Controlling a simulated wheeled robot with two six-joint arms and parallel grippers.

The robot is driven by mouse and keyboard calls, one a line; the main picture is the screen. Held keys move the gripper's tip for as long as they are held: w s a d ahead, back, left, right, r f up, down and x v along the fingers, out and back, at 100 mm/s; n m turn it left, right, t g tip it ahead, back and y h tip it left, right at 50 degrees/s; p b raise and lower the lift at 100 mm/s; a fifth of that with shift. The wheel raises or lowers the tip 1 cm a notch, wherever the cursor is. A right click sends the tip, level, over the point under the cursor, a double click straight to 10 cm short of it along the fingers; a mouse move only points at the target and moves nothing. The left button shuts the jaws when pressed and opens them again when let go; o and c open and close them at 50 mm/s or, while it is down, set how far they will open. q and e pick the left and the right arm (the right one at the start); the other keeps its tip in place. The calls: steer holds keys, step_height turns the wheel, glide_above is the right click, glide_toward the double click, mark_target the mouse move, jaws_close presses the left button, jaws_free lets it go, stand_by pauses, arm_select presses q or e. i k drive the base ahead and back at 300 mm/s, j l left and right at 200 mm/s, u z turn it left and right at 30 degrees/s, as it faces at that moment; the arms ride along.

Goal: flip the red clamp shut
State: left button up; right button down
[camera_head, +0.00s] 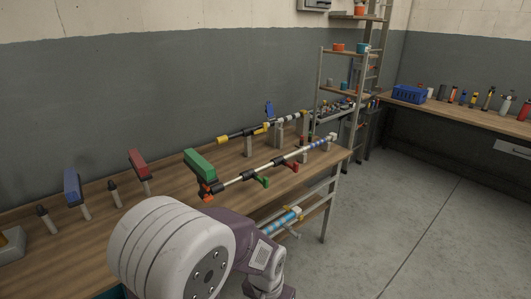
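A red block-shaped clamp part (139,164) stands tilted up on a grey post at the back of the wooden workbench (130,215), between a blue one and a green one. It looks raised, but its hinge is too small to make out. A small red handle (295,167) also shows near the pale rod at the bench's right end; I cannot tell what it belongs to. One of my arms fills the bottom middle, in front of the bench. Neither gripper shows.
A blue clamp part (72,187) and a green one (200,164) stand on the same bench. A pale rod (265,166) and a black-yellow rod (245,133) lie along it. A shelf rack (320,85) stands behind. The floor (420,220) to the right is clear.

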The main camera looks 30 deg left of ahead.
mark_target(294, 167)
steer(key=i+l+u, duration=0.1)
steer(key=i+u, duration=0.2)
steer(key=u, duration=0.15)
steer(key=i+l+u, duration=0.25)
steer(key=u, duration=0.25)
steer(key=i+l+u, duration=0.25)
steer(key=u, duration=0.2)
steer(key=i+l+u, duration=0.15)
steer(key=l+u, duration=0.3)
steer(key=i+l+u, duration=0.1)
steer(key=l+u, duration=0.7)
steer(key=u, duration=0.15)
steer(key=l+u, duration=0.25)
steer(key=l, duration=0.35)
steer(key=l+u, duration=0.3)
steer(key=l, duration=0.3)
steer(key=k, duration=0.05)
